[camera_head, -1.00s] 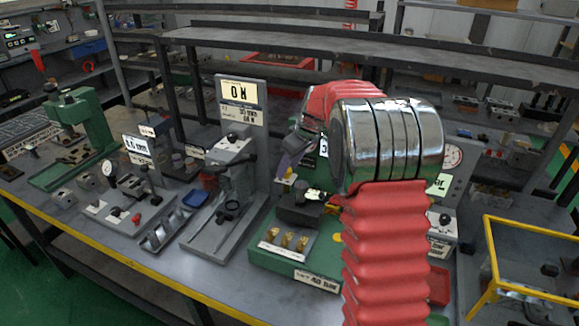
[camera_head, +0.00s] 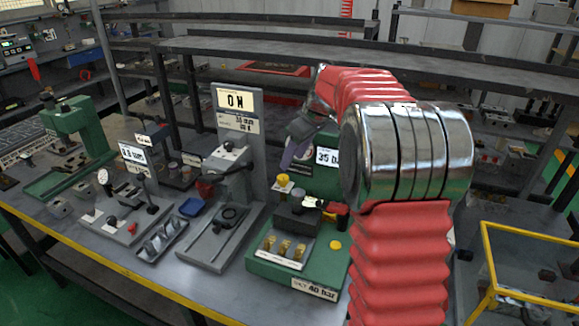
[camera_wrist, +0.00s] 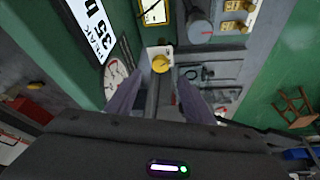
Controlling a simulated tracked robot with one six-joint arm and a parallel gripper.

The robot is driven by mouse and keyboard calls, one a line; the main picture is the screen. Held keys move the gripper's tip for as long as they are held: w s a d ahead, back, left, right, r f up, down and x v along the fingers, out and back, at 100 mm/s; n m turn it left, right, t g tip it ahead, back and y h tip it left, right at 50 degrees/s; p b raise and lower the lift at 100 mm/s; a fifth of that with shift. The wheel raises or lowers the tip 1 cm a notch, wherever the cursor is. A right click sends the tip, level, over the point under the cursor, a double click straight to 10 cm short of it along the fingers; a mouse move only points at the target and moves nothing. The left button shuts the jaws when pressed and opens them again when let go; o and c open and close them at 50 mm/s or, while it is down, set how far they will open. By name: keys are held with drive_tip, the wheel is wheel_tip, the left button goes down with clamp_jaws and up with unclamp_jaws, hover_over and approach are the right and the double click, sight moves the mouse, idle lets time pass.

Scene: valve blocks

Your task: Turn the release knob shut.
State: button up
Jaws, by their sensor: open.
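The green valve station (camera_head: 262,262) stands on the bench, with a "40 bar" label on its front and a "35 b..." sign (camera_head: 327,157) on its back panel. A yellow knob (camera_head: 283,180) stands upright at its left side; which knob is the release knob is not marked. In the wrist view a yellow knob (camera_wrist: 161,64) on a pale block lies just beyond my fingertips, roughly centred between them. My gripper (camera_wrist: 159,84) is open and empty, its purple-grey fingers either side of a dark bar. In the head view my gripper (camera_head: 296,148) hangs above and near the yellow knob.
A dark block with a red-ended handle (camera_head: 336,207) and several brass fittings (camera_head: 284,245) sit on the station. A press with an "ON" sign (camera_head: 237,100) stands to its left. A yellow-framed box (camera_head: 487,262) is at right. My arm hides part of the bench.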

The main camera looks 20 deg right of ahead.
drive_tip(key=v, duration=0.5)
idle(0.4)
drive_tip(key=s+a+r+m+h, duration=0.1)
drive_tip(key=s+a+r+m, duration=0.2)
drive_tip(key=s+a, duration=1.1)
drive_tip(key=s+a+f+m+t, duration=0.1)
drive_tip(key=s+f, duration=0.2)
drive_tip(key=s, duration=0.6)
drive_tip(key=s+a+f+m+h, duration=0.1)
drive_tip(key=s+f, duration=0.3)
drive_tip(key=s, duration=0.6)
drive_tip(key=shift+s+a+f+m+t, duration=0.2)
drive_tip(key=shift+a+m+t, duration=0.2)
drive_tip(key=shift+a, duration=0.2)
